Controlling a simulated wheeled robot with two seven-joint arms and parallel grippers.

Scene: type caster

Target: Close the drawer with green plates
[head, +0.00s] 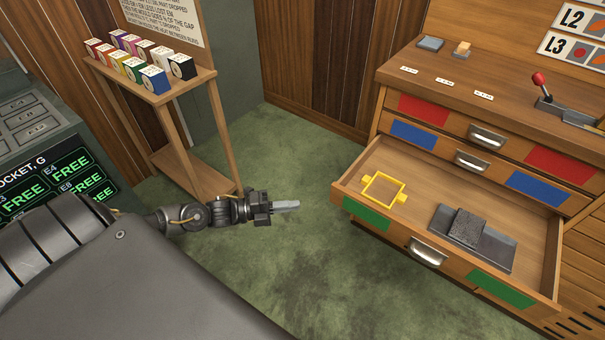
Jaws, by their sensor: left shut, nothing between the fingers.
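The drawer with green plates (395,238) is pulled out from the wooden cabinet at the right of the head view. It has a green plate (366,214) at the left of its front, another green plate (501,288) at the right, and a metal handle (428,252) between them. Inside lie a yellow frame (383,189) and a grey tray with a dark block (468,229). My left gripper (287,205) is shut and empty, pointing right over the floor, a short way left of the drawer and not touching it. My right gripper is not in view.
Above it, drawers with blue plates (413,135) and red plates (423,110) are shut. The cabinet top (500,75) bears small blocks and a red-knobbed lever (540,82). A wooden stand (200,82) with coloured boxes is at the upper left. Green floor (290,150) is clear between.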

